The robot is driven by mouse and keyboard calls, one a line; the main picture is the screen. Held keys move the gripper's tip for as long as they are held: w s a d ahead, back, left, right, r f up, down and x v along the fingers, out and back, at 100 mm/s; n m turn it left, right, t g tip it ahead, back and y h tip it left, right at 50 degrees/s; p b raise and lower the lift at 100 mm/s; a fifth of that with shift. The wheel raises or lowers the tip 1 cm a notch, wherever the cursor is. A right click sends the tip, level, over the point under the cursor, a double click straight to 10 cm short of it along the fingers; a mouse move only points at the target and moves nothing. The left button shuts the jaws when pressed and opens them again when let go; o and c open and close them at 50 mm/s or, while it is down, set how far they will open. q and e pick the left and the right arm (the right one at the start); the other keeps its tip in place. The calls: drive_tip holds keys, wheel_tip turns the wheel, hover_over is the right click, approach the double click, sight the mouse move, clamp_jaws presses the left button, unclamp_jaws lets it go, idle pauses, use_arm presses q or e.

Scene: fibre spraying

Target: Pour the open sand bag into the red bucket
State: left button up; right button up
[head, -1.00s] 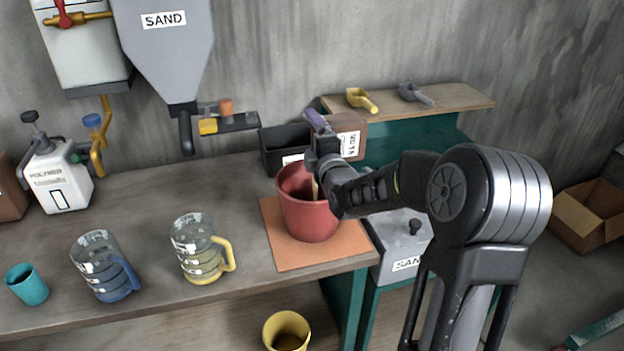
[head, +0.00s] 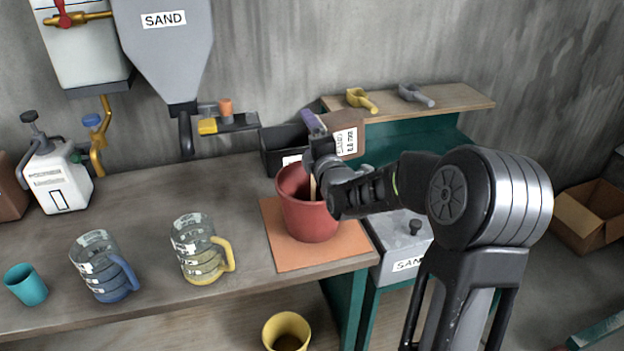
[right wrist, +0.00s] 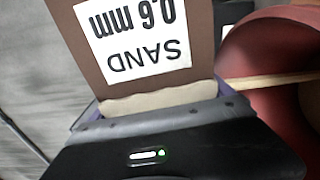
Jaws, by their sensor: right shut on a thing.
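The brown sand bag (head: 352,122), with a white "SAND 0.6 mm" label, is held above and just behind the red bucket (head: 308,217). My right gripper (head: 316,138) is shut on the bag over the bucket's rim. In the head view the bag's label runs sideways, so the bag looks tipped over. The right wrist view shows the bag (right wrist: 75,12) close up, with a cream edge at the jaws, and the red bucket (right wrist: 262,55) beside it. A wooden stick (right wrist: 270,81) stands in the bucket. Bag mouth and any flowing sand cannot be made out. My left gripper is out of view.
The bucket stands on an orange mat (head: 285,255) near the table's right edge. A black bin (head: 283,140) is behind it. A grey lidded sand box (head: 395,255) is at the right. Two jugs (head: 105,268) (head: 195,255) and a teal cup (head: 27,285) stand left.

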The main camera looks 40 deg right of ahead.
drive_tip(key=shift+w+a+n, duration=0.1)
drive_tip(key=shift+a+n, duration=0.2)
drive_tip(key=shift+n, duration=0.4)
drive_tip(key=shift+w+a+n, duration=0.1)
drive_tip(key=shift+a+n, duration=0.15)
drive_tip(key=shift+n, duration=0.45)
idle(0.8)
drive_tip(key=shift+w+a+f+n, duration=0.15)
drive_tip(key=shift+a+n, duration=0.15)
drive_tip(key=shift+n, duration=0.4)
drive_tip(key=shift+a+f+n, duration=0.15)
drive_tip(key=shift+a+n, duration=0.15)
drive_tip(key=shift+n, duration=0.4)
idle(0.9)
drive_tip(key=d+m, duration=0.1)
drive_tip(key=m, duration=0.1)
drive_tip(key=d+m, duration=0.1)
drive_tip(key=m, duration=0.1)
drive_tip(key=s+d+r+m, duration=0.1)
drive_tip(key=m, duration=0.1)
drive_tip(key=shift+p, duration=0.3)
drive_tip(key=shift+f+m, duration=0.15)
drive_tip(key=shift+m, duration=0.35)
drive_tip(key=shift+a, duration=0.1)
